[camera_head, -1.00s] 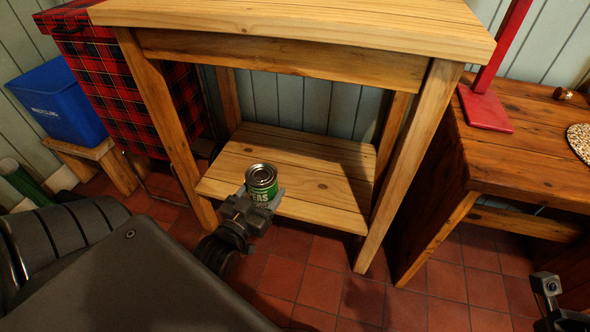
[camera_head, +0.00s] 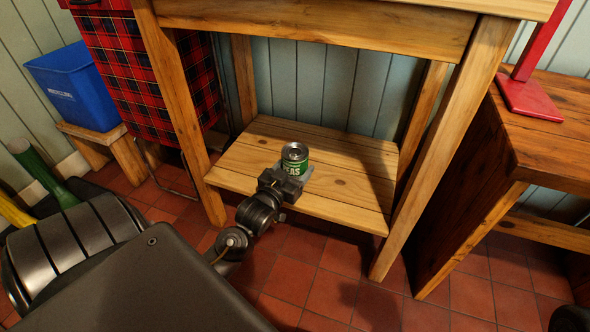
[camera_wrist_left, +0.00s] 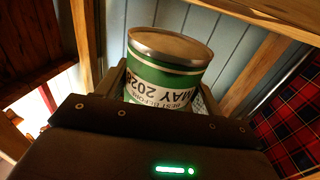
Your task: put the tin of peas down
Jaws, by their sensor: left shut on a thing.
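The tin of peas (camera_head: 295,157), green with a silver lid, stands upright in my left gripper (camera_head: 291,174) in the head view. The gripper is shut on it, with grey fingers around its sides. The tin is over the lower shelf (camera_head: 330,185) of the pine table, near its front and middle. I cannot tell whether the tin's base touches the boards. In the left wrist view the tin (camera_wrist_left: 168,72) sits between the two fingers, with a date label reading MAY 2028 upside down. My right gripper does not show.
Pine legs (camera_head: 183,120) and (camera_head: 445,150) flank the shelf front, and the tabletop edge (camera_head: 340,8) overhangs it. The shelf's boards around the tin are bare. A darker wooden table (camera_head: 540,150) stands right, a blue bin (camera_head: 72,88) on a stool left.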

